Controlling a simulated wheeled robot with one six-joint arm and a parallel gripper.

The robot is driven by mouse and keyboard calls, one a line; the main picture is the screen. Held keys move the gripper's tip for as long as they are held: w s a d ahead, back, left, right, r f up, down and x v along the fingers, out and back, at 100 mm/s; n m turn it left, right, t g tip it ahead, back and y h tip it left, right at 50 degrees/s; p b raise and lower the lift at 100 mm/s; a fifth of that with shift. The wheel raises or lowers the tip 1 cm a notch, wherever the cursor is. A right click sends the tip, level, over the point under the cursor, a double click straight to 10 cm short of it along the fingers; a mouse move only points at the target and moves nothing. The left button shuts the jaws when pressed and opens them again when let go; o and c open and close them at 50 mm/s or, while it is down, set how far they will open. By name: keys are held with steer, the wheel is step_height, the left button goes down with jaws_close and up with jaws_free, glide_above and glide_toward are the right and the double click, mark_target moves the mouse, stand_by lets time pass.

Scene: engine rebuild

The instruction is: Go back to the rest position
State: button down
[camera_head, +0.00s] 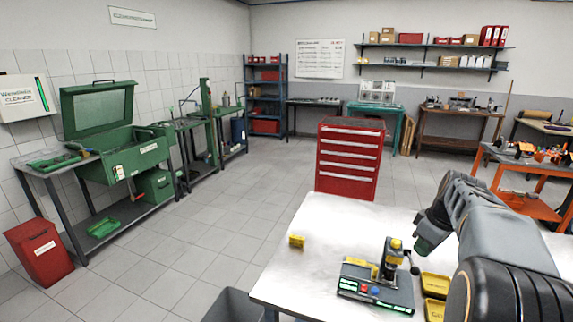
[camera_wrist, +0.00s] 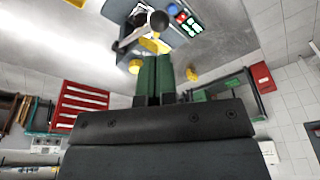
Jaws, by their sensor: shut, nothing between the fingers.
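My gripper (camera_head: 426,243) is above the right part of the white worktable (camera_head: 325,218). Its green fingers are together in the wrist view (camera_wrist: 156,72), with nothing held. A small press device (camera_head: 378,280) stands on the table to the left of and below the gripper in the head view. It has a yellow-topped column, a black ball lever and red and blue buttons. The device also shows at the top of the wrist view (camera_wrist: 178,28), beyond the fingertips. I cannot judge the exact gap between gripper and device.
A yellow block (camera_head: 297,241) lies at the table's left. Yellow trays (camera_head: 435,284) sit right of the press, beneath my arm. A grey bin (camera_head: 232,304) stands beside the table. A red drawer cabinet (camera_head: 347,162) stands behind it. The floor to the left is open.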

steer(key=f+m, duration=0.1)
steer(key=s+f+m, duration=0.1)
steer(key=f+m, duration=0.1)
steer(key=m, duration=0.1)
steer(key=shift+s+a+f, duration=0.1)
steer(key=shift+s+a, duration=0.2)
steer(key=a, duration=0.1)
steer(key=s+a+m, duration=0.1)
steer(key=a+f+m+h, duration=0.1)
steer(key=shift+s, duration=0.3)
steer(key=s+a+t, duration=0.1)
steer(key=s+a, duration=0.3)
steer(key=a, duration=0.5)
steer(key=s+a+t, duration=0.1)
steer(key=s+a, duration=0.4)
steer(key=a, duration=0.4)
steer(key=shift+f, duration=0.3)
steer(key=shift+s+d, duration=0.1)
steer(key=shift+d, duration=0.1)
